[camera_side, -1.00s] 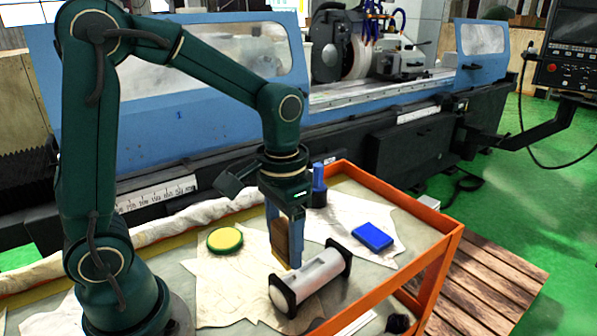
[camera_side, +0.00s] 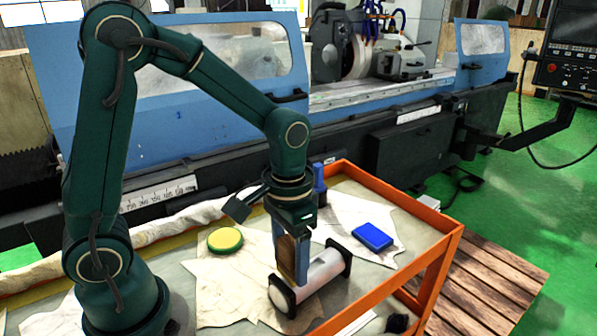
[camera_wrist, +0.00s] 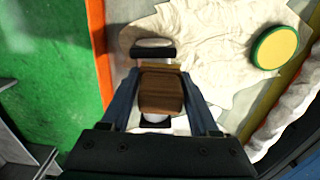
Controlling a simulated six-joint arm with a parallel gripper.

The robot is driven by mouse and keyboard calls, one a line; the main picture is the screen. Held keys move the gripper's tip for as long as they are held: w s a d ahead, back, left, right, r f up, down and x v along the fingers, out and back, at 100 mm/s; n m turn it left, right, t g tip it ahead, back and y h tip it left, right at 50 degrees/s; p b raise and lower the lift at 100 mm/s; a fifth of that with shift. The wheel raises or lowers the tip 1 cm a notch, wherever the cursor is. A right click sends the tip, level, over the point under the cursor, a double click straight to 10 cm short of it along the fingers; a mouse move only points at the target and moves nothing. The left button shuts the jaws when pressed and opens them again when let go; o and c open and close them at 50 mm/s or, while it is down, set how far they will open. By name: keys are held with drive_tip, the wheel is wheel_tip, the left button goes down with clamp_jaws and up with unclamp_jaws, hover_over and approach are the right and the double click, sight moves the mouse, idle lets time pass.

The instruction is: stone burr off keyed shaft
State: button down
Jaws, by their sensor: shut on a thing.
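My gripper (camera_side: 290,262) is shut on a brown block-shaped stone (camera_side: 284,258), which it holds upright between blue fingers. The stone also shows in the wrist view (camera_wrist: 161,92) between both fingers. The pale grey shaft (camera_side: 325,271) lies on the cart top with a black support at each end. The fingers and stone are at the shaft, over its near-left half in the side view, and hide part of it. I cannot tell whether the stone touches the shaft. The burr and keyway are too small or hidden to make out.
A yellow-green round tin (camera_side: 225,240), a blue block (camera_side: 372,236) and a blue bottle (camera_side: 319,186) stand on the cart around the shaft. The cart has an orange raised rim (camera_side: 440,262). Crumpled pale cloths (camera_side: 230,292) cover much of its top. The grinder stands behind.

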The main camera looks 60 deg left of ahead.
drive_tip(key=shift+a, duration=0.5)
drive_tip(key=shift+a+r, duration=0.15)
drive_tip(key=shift+s+r, duration=0.1)
drive_tip(key=shift+r, duration=3.85)
